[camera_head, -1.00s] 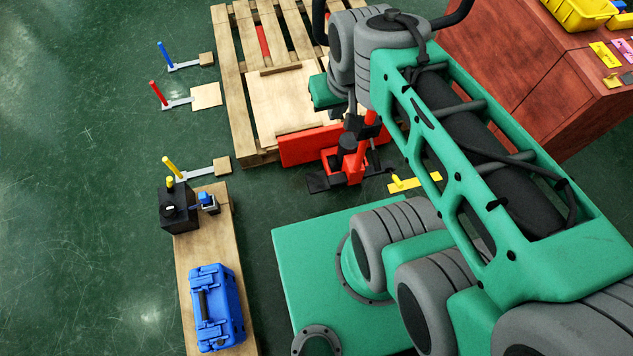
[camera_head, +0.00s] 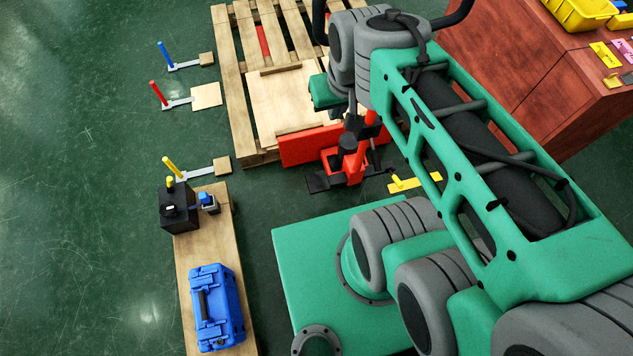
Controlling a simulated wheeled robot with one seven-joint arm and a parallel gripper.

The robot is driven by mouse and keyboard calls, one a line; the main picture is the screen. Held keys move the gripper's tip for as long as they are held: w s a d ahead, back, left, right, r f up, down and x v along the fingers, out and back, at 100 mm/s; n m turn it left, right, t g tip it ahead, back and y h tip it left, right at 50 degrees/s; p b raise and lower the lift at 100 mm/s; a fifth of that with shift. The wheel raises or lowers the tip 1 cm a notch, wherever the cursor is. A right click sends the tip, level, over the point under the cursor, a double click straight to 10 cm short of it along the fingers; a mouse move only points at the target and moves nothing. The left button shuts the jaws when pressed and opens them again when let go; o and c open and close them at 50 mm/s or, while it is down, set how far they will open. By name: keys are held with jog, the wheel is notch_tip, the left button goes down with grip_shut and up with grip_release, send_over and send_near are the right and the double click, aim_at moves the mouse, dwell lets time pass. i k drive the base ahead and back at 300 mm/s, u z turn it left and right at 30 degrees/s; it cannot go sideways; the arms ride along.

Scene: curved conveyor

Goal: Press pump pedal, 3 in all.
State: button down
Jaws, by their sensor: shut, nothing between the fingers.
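The red pump unit (camera_head: 356,172) stands on the floor in front of the pallet, beside a red panel (camera_head: 305,147). A flat black pedal-like plate (camera_head: 317,183) sticks out at its lower left. A black upright part shows in the middle of the unit. My gripper (camera_head: 362,126) is small and dark in the picture, at the top of the red unit, below my arm. It is shut and holds nothing. My arm hides part of the unit, and I cannot tell whether the gripper touches it.
A wooden pallet (camera_head: 240,87) with boards lies behind the unit. A yellow flat piece (camera_head: 408,184) lies to its right. Levers with blue, red and yellow handles stand at the left. A bench with a blue toolbox (camera_head: 217,307) is front left. Open green floor lies far left.

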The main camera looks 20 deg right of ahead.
aim_at(318, 181)
jog(key=u, duration=3.35)
jog(key=k, duration=1.1)
jog(key=u, duration=0.45)
